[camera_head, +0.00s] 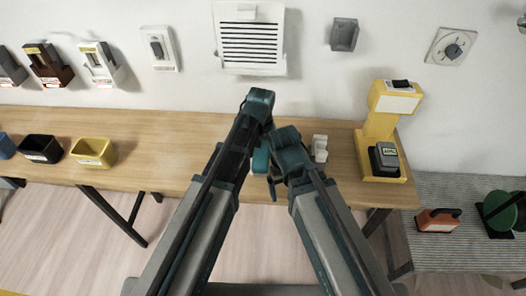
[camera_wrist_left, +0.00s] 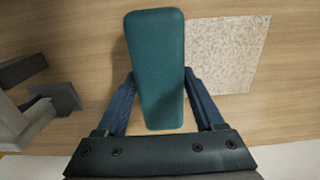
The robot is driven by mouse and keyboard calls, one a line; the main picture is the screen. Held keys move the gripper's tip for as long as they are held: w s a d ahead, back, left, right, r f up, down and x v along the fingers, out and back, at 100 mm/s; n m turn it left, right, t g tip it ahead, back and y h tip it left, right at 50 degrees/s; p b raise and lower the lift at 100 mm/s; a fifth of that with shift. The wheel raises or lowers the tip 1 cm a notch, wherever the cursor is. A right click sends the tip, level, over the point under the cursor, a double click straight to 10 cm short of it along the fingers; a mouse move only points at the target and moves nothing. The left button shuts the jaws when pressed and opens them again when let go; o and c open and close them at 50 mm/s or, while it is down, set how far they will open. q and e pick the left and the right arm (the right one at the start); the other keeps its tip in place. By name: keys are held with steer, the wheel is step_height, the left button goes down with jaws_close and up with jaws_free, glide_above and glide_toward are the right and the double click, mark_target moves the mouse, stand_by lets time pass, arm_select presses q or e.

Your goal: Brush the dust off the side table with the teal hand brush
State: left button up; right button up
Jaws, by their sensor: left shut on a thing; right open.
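The teal hand brush (camera_wrist_left: 155,68) is between the two blue fingers of my left gripper (camera_wrist_left: 158,85), which is shut on it. Part of the brush (camera_head: 261,158) shows below my left gripper (camera_head: 260,125) in the head view. A pale speckled patch of dust (camera_wrist_left: 228,50) lies on the wooden table (camera_head: 190,135), right of the brush in the left wrist view. My arms hide this patch in the head view. My right gripper (camera_head: 273,185) is open and empty, close beside the left one; its fingers are partly hidden.
A small white object (camera_head: 319,148) and a yellow stand (camera_head: 380,125) are right of my grippers. A yellow bin (camera_head: 93,152) and a black bin (camera_head: 41,149) stand at left. A grey-striped surface (camera_head: 455,190) is at far right. The wood between bins and arms is clear.

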arm_select(q)
steer(key=shift+a+f, duration=0.1)
steer(key=shift+a, duration=1.05)
steer(key=shift+w+a, duration=0.1)
steer(key=shift+a, duration=0.45)
steer(key=shift+a, duration=0.1)
steer(key=shift+a, duration=1.1)
